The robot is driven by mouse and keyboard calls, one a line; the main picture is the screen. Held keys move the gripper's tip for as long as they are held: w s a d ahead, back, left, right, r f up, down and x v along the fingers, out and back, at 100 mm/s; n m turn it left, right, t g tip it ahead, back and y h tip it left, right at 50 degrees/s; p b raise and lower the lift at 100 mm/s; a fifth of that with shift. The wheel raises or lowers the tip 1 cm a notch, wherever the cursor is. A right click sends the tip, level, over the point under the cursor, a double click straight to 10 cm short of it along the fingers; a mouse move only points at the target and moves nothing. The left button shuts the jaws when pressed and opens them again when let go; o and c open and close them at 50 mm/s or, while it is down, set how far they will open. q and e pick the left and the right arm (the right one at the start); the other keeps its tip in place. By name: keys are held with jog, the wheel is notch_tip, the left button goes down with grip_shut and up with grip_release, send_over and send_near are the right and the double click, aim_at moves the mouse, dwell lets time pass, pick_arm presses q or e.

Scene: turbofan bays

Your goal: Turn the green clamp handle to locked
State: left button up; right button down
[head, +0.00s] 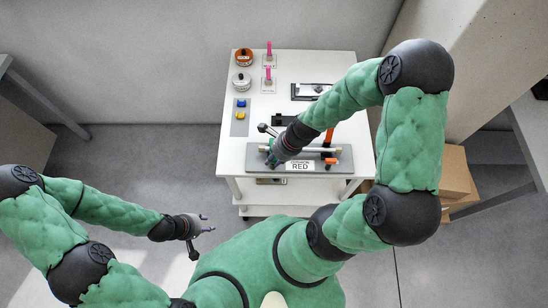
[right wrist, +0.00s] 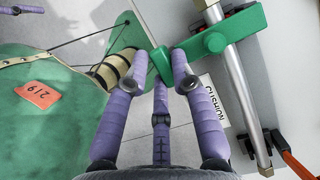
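The green clamp handle (right wrist: 217,43) shows in the right wrist view as a green block on a silver rod (right wrist: 236,85), with a short green end between my fingertips. My right gripper (right wrist: 160,62) has its purple-grey fingers around that end; whether they press on it I cannot tell. In the head view my right gripper (head: 272,158) is low over the left part of the grey fixture plate (head: 345,160), and my arm and gripper hide much of the handle. My left gripper (head: 202,225) is open and empty, off the cart's front left.
The white cart (head: 236,130) also carries round orange (head: 244,56) and white (head: 241,82) parts, pink pins (head: 269,48) and blue and yellow blocks. An orange handle (head: 328,138) stands right of the gripper. Cardboard boxes (head: 456,172) stand on the right. The floor at left is clear.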

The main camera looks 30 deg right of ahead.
jog(key=n+p, duration=0.2)
jog(key=n+g+p, duration=0.1)
jog(key=n, duration=0.1)
jog(key=shift+w+d+r+n+g+y+p, duration=0.1)
jog(key=shift+r+n+g+y+p, duration=0.05)
jog(key=shift+n+g+y+p, duration=0.2)
jog(key=n+g+p, duration=0.1)
jog(key=n, duration=0.2)
jog(key=shift+w+d+n+g, duration=0.1)
jog(key=shift+n+g, duration=0.15)
jog(key=shift+n+g+p, duration=0.3)
jog(key=shift+n, duration=0.6)
jog(key=n, duration=0.1)
jog(key=n+g+h, duration=0.1)
jog(key=shift+w+f+n, duration=0.15)
jog(key=shift+f+n, duration=0.05)
jog(key=shift+n, duration=0.1)
jog(key=n+g+h+b, duration=0.1)
jog(key=n, duration=0.4)
jog(key=shift+w, duration=0.15)
jog(key=shift+d+n+h, duration=0.1)
jog(key=shift+n+h, duration=0.15)
jog(key=shift+n, duration=0.15)
jog(key=c, duration=1)
grip_release()
jog(key=shift+c, duration=0.2)
